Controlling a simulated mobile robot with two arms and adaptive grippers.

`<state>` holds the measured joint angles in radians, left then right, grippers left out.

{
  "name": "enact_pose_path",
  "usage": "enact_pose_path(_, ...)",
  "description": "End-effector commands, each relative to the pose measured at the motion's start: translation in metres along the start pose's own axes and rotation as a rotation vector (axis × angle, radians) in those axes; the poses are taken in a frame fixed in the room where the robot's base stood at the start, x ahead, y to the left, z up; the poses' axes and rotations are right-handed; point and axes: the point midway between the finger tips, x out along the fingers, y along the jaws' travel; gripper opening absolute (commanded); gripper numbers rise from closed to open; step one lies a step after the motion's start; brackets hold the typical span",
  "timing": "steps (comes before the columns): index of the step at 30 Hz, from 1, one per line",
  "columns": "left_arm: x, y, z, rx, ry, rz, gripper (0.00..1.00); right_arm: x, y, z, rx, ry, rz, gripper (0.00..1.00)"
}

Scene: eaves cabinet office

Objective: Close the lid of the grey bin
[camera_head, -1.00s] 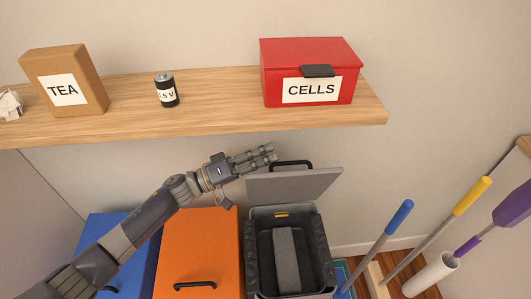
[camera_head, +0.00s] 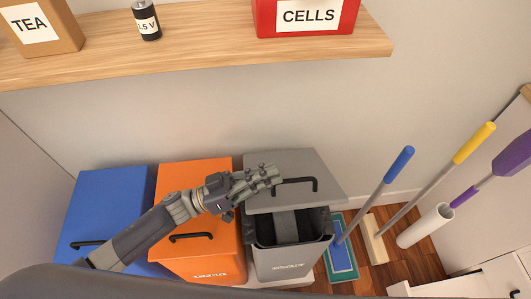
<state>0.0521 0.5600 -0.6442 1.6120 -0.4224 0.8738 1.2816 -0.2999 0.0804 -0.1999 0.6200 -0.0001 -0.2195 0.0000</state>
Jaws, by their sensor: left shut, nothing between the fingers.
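The grey bin (camera_head: 287,264) stands at the right end of a row of bins. Its grey lid (camera_head: 325,195) is partly open and slopes over the back of the opening, its black handle (camera_head: 298,183) facing up. The front of the opening still shows a black liner (camera_head: 318,226) and a grey object (camera_head: 286,224) inside. My left gripper (camera_head: 272,175) is shut and empty, at the left part of the lid, just left of the handle. I cannot tell whether the fingers touch the lid. My right gripper is out of view.
An orange bin (camera_head: 205,262) and a blue bin (camera_head: 110,200), both closed, stand to the left under my left arm. A wooden shelf (camera_head: 215,55) with a red box (camera_head: 270,17) overhangs behind. Blue-handled (camera_head: 398,165) and yellow-handled (camera_head: 470,145) tools stand close on the right.

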Motion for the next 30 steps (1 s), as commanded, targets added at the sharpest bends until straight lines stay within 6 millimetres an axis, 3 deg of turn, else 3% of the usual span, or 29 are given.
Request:
enact_pose_path(3,-0.006,0.006,0.017,0.009,-0.002,0.002,0.00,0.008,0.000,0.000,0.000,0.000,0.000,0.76)
enact_pose_path(10,-0.010,0.013,0.031,0.008,-0.001,0.002,0.00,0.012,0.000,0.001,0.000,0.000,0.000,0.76)
enact_pose_path(30,-0.010,0.016,0.030,0.010,0.000,0.003,0.00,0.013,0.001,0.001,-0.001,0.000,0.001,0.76)
